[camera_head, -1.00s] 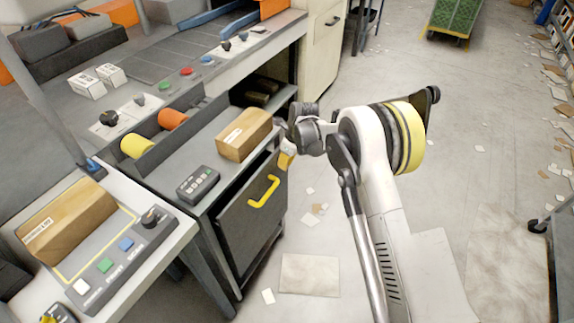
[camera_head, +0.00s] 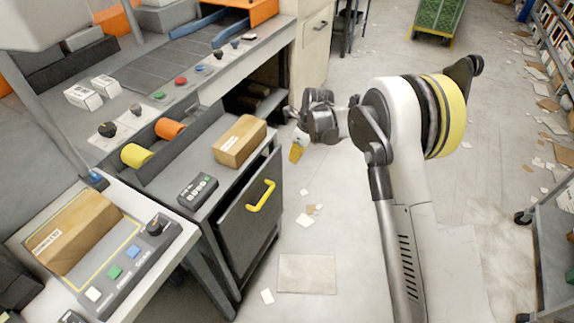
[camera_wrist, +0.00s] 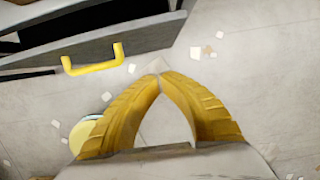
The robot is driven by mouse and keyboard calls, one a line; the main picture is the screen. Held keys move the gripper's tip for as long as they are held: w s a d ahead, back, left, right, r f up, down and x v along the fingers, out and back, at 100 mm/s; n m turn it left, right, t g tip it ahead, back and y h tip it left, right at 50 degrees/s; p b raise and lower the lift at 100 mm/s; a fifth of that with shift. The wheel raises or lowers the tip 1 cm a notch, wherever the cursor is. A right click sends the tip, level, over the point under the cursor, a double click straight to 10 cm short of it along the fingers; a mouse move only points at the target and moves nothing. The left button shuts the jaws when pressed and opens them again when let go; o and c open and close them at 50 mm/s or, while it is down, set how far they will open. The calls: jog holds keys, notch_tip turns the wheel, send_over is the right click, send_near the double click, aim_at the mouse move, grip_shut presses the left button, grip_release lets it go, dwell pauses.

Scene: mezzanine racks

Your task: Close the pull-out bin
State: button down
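The pull-out bin has a dark grey front panel (camera_head: 240,222) with a yellow handle (camera_head: 262,195), below the workbench counter. Its front stands out from the bench, with a dark gap behind it. In the wrist view the handle (camera_wrist: 92,64) is at upper left, on the panel (camera_wrist: 140,38), with the dark interior behind. My gripper (camera_head: 296,153) is right of the panel's upper right corner, apart from it. In the wrist view my yellow gripper fingers (camera_wrist: 160,76) meet at the tips with nothing between them. The handle is left of and beyond the fingertips.
A cardboard box (camera_head: 240,141) and a dark keypad (camera_head: 198,190) sit on the counter above the bin. A grey cart (camera_head: 556,225) stands at the right edge and a green cart (camera_head: 437,18) at the back. The floor by the bin is open, with scattered paper scraps.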

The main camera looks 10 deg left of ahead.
jog(key=s+a+r+p, duration=0.1)
jog(key=s+a, duration=0.3)
jog(key=s, duration=0.7)
jog(key=s+a+r, duration=0.1)
jog(key=s+a, duration=0.2)
jog(key=s, duration=0.8)
jog(key=a+f+b, duration=0.2)
jog(key=f, duration=0.1)
jog(key=w+a+f+b, duration=0.1)
jog(key=a+f, duration=0.1)
jog(key=f, duration=0.1)
jog(key=a+f+b, duration=0.2)
jog(key=f, duration=0.1)
jog(key=shift+w+a+f+b, duration=0.1)
jog(key=shift+w+f+b, duration=0.1)
jog(key=shift+w+b, duration=0.1)
